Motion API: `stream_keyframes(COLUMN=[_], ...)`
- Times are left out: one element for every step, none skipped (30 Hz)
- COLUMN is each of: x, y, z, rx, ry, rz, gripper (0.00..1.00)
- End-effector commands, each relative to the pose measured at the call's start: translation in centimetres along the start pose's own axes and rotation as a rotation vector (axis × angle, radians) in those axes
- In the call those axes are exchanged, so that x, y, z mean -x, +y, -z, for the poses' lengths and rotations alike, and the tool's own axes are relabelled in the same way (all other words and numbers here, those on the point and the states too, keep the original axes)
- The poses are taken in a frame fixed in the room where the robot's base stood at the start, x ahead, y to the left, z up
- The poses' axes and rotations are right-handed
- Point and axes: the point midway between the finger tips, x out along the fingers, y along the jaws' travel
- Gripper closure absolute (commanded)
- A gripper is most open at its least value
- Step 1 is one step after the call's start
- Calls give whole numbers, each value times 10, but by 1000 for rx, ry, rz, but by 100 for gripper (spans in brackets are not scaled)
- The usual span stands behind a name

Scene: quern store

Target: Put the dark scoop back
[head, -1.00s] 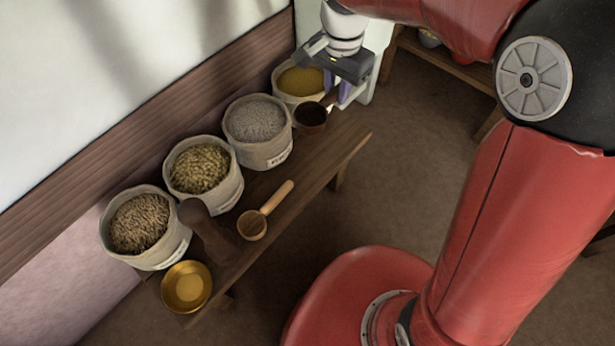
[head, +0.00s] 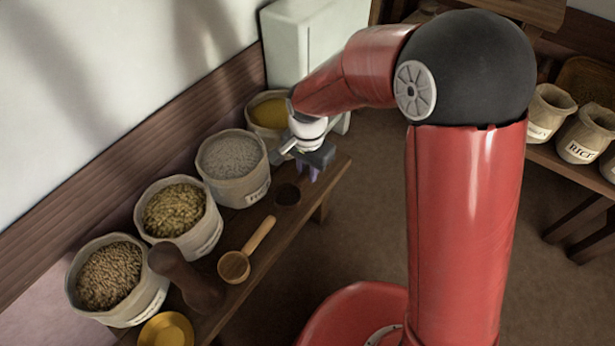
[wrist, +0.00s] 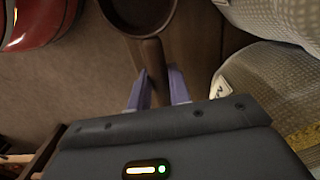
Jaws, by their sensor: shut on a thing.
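The dark scoop (head: 287,194) is by the front of the grey-grain sack (head: 232,165), at the far part of the wooden bench (head: 262,259). My gripper (head: 308,174) is at the scoop's far side. In the wrist view my gripper (wrist: 157,88) is shut on the scoop's handle, one purple finger on each side. The scoop's round bowl (wrist: 138,14) points away from the gripper there and is cut by the top edge. I cannot tell whether the scoop touches the bench.
More open grain sacks stand along the wall: yellow (head: 269,113), golden (head: 177,212) and brown (head: 108,275). A light wooden scoop (head: 235,266), a dark brown upright piece (head: 184,275) and a brass dish (head: 167,331) are on the bench. A shelf with sacks (head: 584,134) is at right.

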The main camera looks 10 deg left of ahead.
Motion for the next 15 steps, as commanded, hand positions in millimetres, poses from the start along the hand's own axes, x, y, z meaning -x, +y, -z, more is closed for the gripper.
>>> stream_keyframes(x=[-11,-16,-23,-26,-29,-30,-30,-30,-29,-29,-29,-29,-30,-30,-32], y=[0,0,0,0,0,0,0,0,0,0,0,0,0,0,0], z=[0,0,0,0,0,0,0,0,0,0,0,0,0,0,0], rx=[0,0,0,0,0,0,0,0,0,0,0,0,0,0,0], ry=[-2,-2,-2,-2,-2,-1,-1,-1,0,0,0,0,0,0,-1], rz=[-2,-3,-3,-2,-2,-1,-1,0,0,0,0,0,0,0,0], gripper=[100,100,100,100,100,100,100,100,100,100,100,100,100,100,100])
